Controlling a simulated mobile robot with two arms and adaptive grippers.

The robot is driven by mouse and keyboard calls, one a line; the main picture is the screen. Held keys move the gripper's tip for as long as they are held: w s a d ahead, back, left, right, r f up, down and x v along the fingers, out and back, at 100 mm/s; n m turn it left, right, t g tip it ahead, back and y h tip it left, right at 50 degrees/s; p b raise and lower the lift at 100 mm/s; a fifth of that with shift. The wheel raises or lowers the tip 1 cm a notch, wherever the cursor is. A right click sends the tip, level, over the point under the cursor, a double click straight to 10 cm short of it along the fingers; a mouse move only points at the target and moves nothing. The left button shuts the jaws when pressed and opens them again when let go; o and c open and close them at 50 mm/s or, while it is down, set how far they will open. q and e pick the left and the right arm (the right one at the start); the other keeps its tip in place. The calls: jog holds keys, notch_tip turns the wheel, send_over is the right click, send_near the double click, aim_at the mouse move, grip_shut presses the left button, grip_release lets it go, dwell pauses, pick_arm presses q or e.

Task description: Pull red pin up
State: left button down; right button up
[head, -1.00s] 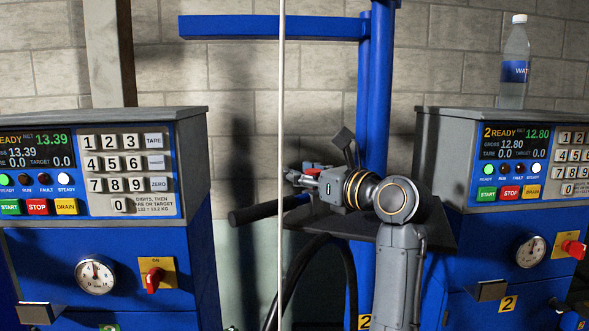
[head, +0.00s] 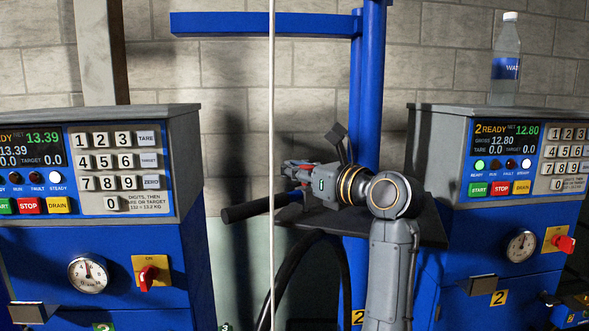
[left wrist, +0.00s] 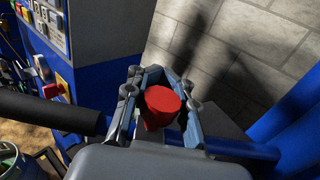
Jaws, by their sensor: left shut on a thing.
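The red pin (left wrist: 162,103) shows in the left wrist view as a short red knob with a round top. It stands between the two fingers of my left gripper (left wrist: 160,88), which are shut on its sides. In the head view my left gripper (head: 292,170) points left, in front of the blue post and by the black-gripped bar. The pin's lower part is hidden by the fingers and gripper body. My right gripper is not in view.
A blue post (head: 370,100) with a top arm stands behind my gripper. A black handle (head: 245,209) sticks out left below it. A thin pale cable (head: 272,130) hangs in front. Blue scale cabinets (head: 110,245) (head: 495,240) stand on both sides; a water bottle (head: 506,70) tops the right one.

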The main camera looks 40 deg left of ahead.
pick_arm(q)
notch_tip(320, 180, up, 3)
jog(key=shift+r+p, duration=0.15)
jog(key=shift+p, duration=0.25)
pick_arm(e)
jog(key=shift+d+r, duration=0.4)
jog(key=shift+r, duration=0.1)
pick_arm(q)
jog(key=c, duration=1)
grip_release()
jog(key=shift+c, duration=0.2)
jog(key=d, duration=0.7)
jog(key=shift+s+d, duration=0.25)
